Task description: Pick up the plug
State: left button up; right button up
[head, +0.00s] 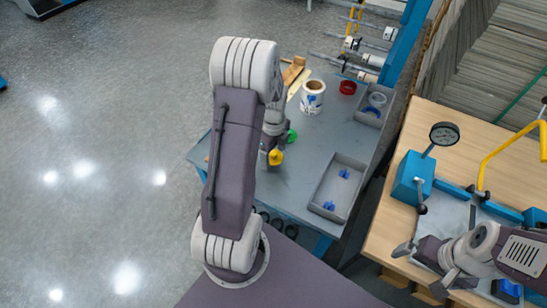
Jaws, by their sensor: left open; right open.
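Several small coloured pieces could be the plug, and I cannot tell which it is. A yellow piece (275,157) and a green piece (291,136) lie at my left gripper (275,144). Two blue pieces, one farther (345,173) and one nearer (329,205), lie in a grey tray (343,160). My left gripper is over the grey table's left part, partly hidden by my own arm; it is open, and whether it touches the yellow piece is unclear. My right gripper (421,268) is open and empty at the wooden bench's lower left.
On the grey table (318,132) stand a white roll (312,97), a red ring (348,87) and a small tray with rings (374,104). A roll rack (365,60) is behind.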

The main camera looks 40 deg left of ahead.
aim_at(276, 153)
pick_arm(q)
jog(key=c, duration=1.2)
jog(key=shift+r, duration=0.15)
jog(key=shift+r, duration=0.25)
jog(key=r, duration=0.2)
jog(key=d+r, duration=0.1)
jog(key=r, duration=0.1)
jog(key=shift+w+p, duration=0.1)
jog(key=shift+p, duration=0.25)
jog(key=d+r, duration=0.2)
jog(key=d, duration=0.1)
jog(key=d+r, duration=0.2)
jog(key=d, duration=0.2)
jog(key=w+d+r, duration=0.1)
jog(key=d+r, duration=0.1)
jog(key=d, duration=0.1)
jog(key=shift+w+d+r+p, duration=0.1)
jog(key=shift+d+r+p, duration=0.05)
jog(key=shift+d+p, duration=0.15)
